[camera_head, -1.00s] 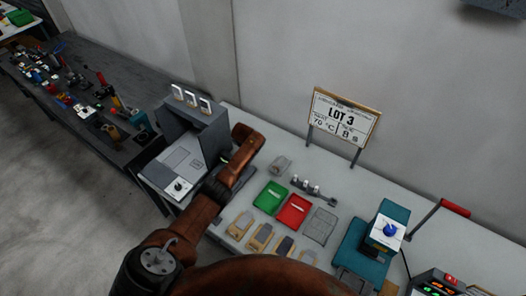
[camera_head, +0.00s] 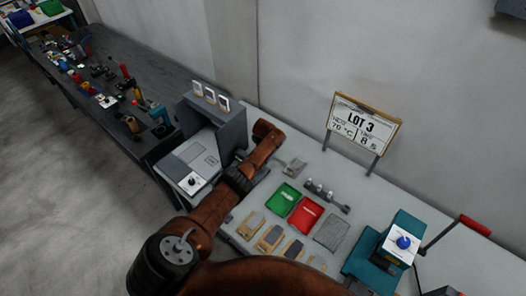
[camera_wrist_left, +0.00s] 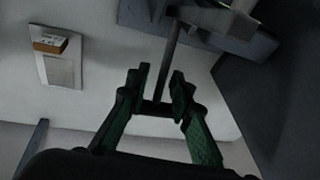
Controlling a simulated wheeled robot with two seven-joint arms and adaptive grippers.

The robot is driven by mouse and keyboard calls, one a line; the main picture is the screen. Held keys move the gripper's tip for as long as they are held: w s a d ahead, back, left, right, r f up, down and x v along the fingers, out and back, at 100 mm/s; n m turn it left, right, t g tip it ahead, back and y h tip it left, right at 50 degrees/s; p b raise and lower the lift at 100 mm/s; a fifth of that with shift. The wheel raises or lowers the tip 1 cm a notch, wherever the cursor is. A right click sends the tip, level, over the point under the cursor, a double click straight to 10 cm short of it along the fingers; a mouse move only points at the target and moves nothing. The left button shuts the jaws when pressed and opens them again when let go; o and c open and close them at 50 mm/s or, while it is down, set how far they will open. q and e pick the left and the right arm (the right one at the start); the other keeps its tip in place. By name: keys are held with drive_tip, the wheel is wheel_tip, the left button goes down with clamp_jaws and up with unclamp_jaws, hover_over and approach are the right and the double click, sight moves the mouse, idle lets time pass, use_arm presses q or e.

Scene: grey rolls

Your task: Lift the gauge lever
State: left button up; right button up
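In the wrist view a thin dark rod (camera_wrist_left: 170,50), perhaps the gauge lever, runs down from a pale grey block (camera_wrist_left: 215,18). Its lower part lies between the fingers of my left gripper (camera_wrist_left: 160,75) as seen from the camera. The green-black fingers stand apart, with a gap on each side of the rod, and I cannot tell its depth. In the head view my brown left arm reaches beside the grey cabinet (camera_head: 212,116), and its gripper is hidden. No lever is clear there near the arm. My right gripper is not in view.
The pale bench holds a green tray (camera_head: 283,199), a red tray (camera_head: 306,214) and several small blocks in a row. A teal press (camera_head: 374,268) with a red-handled lever (camera_head: 475,226) stands at right. A LOT 3 sign (camera_head: 361,125) stands at the back.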

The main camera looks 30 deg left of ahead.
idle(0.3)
use_arm(q)
drive_tip(key=shift+d+r, duration=0.1)
drive_tip(key=shift+r, duration=0.05)
drive_tip(key=v, duration=1.1)
drive_tip(key=shift+s+r, duration=0.25)
drive_tip(key=shift+r, duration=0.1)
